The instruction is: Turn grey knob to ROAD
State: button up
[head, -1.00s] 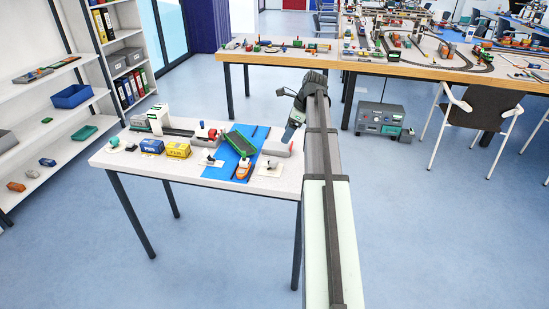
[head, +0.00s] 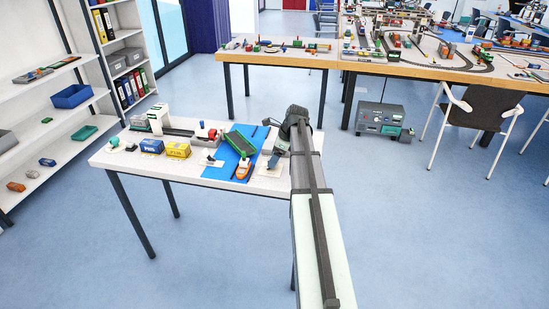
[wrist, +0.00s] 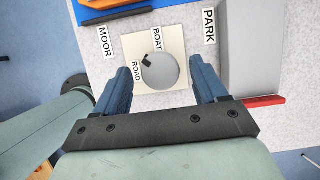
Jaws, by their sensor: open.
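The grey knob (wrist: 167,75) is a round disc with a black mark near its upper-left edge, on a cream plate (wrist: 112,53). The mark points between the ROAD label (wrist: 137,72) and the BOAT label (wrist: 157,39). MOOR (wrist: 105,42) and PARK (wrist: 209,27) labels lie farther out. My gripper (wrist: 160,68) is open, its blue fingers on the left and right of the knob with visible gaps. In the head view my gripper (head: 274,146) is over the right end of the small table; the knob is mostly too small to make out there.
An orange boat (head: 243,169) and a green slab (head: 240,143) are on a blue sheet left of my gripper. Yellow (head: 178,150) and blue (head: 151,146) blocks stand farther left. In the wrist view a grey block (wrist: 250,50) is right of the knob, with a red strip (wrist: 262,101).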

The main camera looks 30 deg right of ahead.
jog(key=shift+w+f, duration=0.1)
jog(key=shift+f, duration=0.15)
jog(key=shift+c, duration=0.2)
jog(key=c, duration=1)
jog(key=shift+n, duration=0.3)
jog(key=n, duration=0.2)
jog(key=n+g, duration=0.1)
jog(key=shift+w+d+n+y, duration=0.1)
jog(key=shift+w+n+y, duration=0.1)
jog(key=shift+n+y, duration=0.2)
jog(key=shift+n+g, duration=1.1)
jog(key=shift+n, duration=1)
